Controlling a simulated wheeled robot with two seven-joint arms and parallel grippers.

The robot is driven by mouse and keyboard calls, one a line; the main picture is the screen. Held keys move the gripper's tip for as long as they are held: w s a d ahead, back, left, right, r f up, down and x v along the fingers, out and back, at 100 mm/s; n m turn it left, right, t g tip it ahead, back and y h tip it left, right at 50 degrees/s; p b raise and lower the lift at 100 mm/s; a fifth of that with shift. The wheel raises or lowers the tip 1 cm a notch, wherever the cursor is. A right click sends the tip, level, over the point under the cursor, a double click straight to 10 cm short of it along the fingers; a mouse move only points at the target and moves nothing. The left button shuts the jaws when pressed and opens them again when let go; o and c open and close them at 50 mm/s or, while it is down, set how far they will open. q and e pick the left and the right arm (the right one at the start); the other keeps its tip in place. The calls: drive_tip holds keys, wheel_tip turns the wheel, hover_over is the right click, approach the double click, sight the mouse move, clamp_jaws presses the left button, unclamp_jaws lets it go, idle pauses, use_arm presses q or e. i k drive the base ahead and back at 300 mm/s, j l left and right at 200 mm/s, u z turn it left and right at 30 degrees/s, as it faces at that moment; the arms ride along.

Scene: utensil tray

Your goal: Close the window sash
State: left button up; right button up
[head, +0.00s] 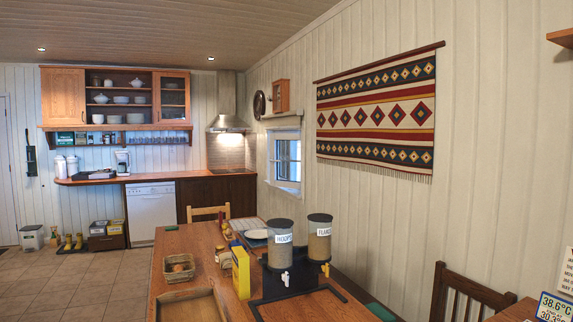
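A small white-framed window (287,160) is set in the right-hand wall, past the far end of the table and left of the wall hanging. It is seen at a steep angle, with bluish panes and a white sill at its lower edge. It is small in the picture, and I cannot tell how far its sash stands open. Neither of my grippers shows in the head view.
A wooden table (190,240) fills the lower middle, with two cereal dispensers (281,245), a yellow box (241,272), a wicker basket (179,268) and a wooden tray (192,305). A chair (466,290) stands at lower right. Tiled floor (75,285) is open at left.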

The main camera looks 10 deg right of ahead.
sight(275, 138)
drive_tip(key=i+j+u, duration=0.75)
drive_tip(key=j, duration=0.2)
drive_tip(key=i+j+u, duration=0.5)
drive_tip(key=i+u, duration=0.25)
drive_tip(key=i, duration=0.15)
drive_tip(key=i+z, duration=0.3)
drive_tip(key=i, duration=0.3)
drive_tip(key=i+j+z, duration=0.25)
drive_tip(key=i, duration=0.3)
drive_tip(key=i+z, duration=0.4)
drive_tip(key=i, duration=4.15)
drive_tip(key=i+l+z, duration=0.1)
drive_tip(key=i+z, duration=0.2)
drive_tip(key=i, duration=0.2)
drive_tip(key=i+z, duration=0.35)
drive_tip(key=i, duration=0.15)
drive_tip(key=i+j+z, duration=0.3)
drive_tip(key=i, duration=0.25)
drive_tip(key=i+j+z, duration=0.15)
drive_tip(key=i+z, duration=0.15)
drive_tip(key=i, duration=0.2)
